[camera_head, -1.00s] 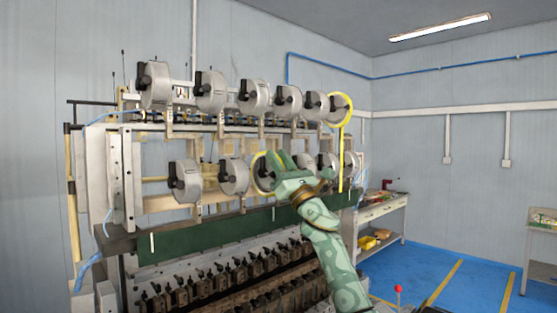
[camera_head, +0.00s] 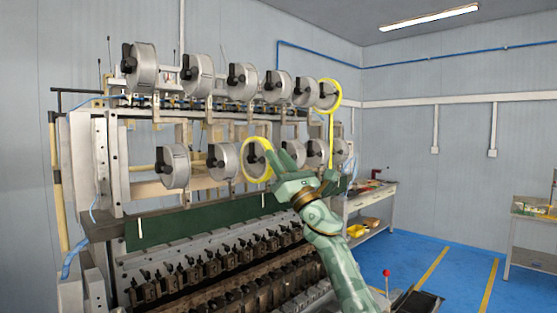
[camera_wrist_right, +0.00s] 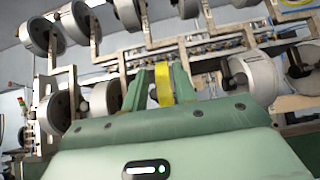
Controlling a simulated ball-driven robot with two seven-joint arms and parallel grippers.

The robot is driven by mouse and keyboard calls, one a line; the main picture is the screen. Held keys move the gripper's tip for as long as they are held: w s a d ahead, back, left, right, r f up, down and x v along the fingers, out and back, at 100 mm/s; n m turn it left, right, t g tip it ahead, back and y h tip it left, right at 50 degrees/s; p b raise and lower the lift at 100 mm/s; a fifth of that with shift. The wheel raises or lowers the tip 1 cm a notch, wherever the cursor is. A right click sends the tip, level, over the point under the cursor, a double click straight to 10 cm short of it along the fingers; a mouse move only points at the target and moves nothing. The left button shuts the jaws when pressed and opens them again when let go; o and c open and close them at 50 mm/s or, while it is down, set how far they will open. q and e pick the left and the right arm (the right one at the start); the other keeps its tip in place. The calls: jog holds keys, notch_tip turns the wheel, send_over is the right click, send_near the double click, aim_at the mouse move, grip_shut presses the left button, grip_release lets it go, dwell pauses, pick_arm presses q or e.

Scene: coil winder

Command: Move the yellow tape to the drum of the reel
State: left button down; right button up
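The yellow tape (camera_head: 246,157) is a ring at the third drum from the left in the lower row of the reel. It appears to lie around that drum (camera_head: 255,165), near its rim. My right gripper (camera_head: 281,147) is just right of the ring, its two green fingers spread apart. In the right wrist view, a yellow band of tape (camera_wrist_right: 163,85) shows between the fingers, with a gap on the left finger's side. Contact with the right finger cannot be told. My left gripper is out of view.
Another yellow band (camera_head: 338,98) circles the far-right upper drum, with a strip hanging down. Several grey drums with black knobs stand close around my gripper. A workbench (camera_head: 372,196) stands at the right, with open blue floor beyond it.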

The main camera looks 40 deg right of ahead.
jog(key=o, duration=0.4)
jog(key=shift+o, duration=0.2)
jog(key=b+v, duration=0.4)
jog(key=v, duration=1.2)
jog(key=shift+f, duration=0.2)
